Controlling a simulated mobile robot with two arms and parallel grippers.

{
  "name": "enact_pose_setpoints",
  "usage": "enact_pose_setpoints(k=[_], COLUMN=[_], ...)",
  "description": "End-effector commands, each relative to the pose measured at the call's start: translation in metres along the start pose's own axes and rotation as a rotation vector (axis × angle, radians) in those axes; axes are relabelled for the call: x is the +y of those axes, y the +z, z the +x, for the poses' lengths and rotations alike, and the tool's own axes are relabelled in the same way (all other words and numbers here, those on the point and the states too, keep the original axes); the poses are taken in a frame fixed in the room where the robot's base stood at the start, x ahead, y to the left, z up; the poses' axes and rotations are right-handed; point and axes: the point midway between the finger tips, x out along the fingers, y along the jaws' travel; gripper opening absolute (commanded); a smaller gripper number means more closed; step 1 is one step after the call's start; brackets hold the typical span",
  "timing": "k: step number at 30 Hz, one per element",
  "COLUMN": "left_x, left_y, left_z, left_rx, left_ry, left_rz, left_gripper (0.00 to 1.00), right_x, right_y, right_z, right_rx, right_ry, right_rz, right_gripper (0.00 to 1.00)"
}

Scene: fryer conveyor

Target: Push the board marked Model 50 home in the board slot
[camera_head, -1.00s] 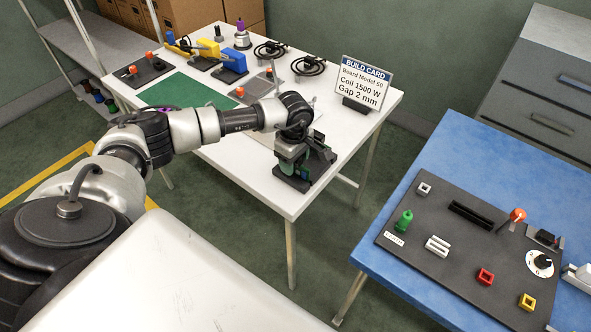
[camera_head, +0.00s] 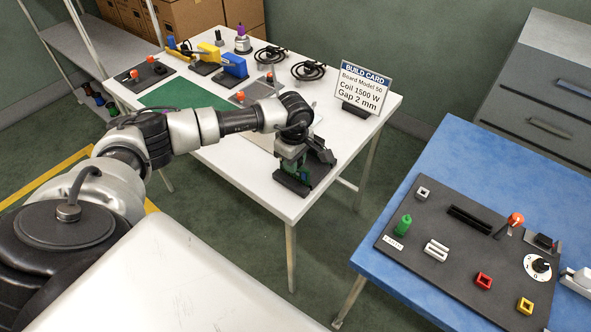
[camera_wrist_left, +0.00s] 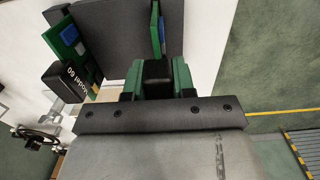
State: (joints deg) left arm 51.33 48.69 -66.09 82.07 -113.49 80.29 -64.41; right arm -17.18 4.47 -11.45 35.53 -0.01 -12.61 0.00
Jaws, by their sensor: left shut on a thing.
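My left gripper (camera_head: 291,160) is over a dark rack (camera_head: 318,168) at the front right corner of the white table. In the left wrist view the gripper (camera_wrist_left: 155,80) is shut on a dark tab (camera_wrist_left: 155,70), seemingly of a green board. No marking shows on this tab. Another green board (camera_wrist_left: 62,42) in the rack, to the left, has a dark tab (camera_wrist_left: 68,82) whose partly cut-off label looks like Model 60. A long black slot (camera_head: 468,217), perhaps the board slot, is empty on the dark panel on the blue table. My right gripper is not in view.
The build card (camera_head: 362,85) stands at the white table's right and reads Board Model 50. The blue table (camera_head: 470,150) stands apart at right. Its dark panel (camera_head: 410,255) carries a green cylinder (camera_head: 403,225), coloured sockets and an orange-knobbed lever (camera_head: 515,220).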

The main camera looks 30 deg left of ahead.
Motion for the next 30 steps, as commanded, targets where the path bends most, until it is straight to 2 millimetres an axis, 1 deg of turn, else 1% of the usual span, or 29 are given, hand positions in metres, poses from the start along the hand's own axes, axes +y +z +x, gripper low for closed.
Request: enact_pose_setpoints(k=[1, 15, 18, 30], left_x=[0.000, 0.000, 0.000, 0.000], left_y=[0.000, 0.000, 0.000, 0.001], left_z=[-0.006, -0.034, -0.036, -0.036], left_rx=[0.000, 0.000, -0.001, -0.001], left_ry=[0.001, 0.001, 0.000, 0.001], left_rz=[0.000, 0.000, 0.000, 0.001], left_gripper=[0.00, 0.00, 0.00, 0.00], right_x=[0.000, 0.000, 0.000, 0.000], right_y=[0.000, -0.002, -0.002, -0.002], right_z=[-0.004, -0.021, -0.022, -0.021], right_rx=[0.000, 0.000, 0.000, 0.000], right_ry=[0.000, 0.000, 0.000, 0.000], right_rz=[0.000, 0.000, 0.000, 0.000], right_gripper=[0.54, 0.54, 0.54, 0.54])
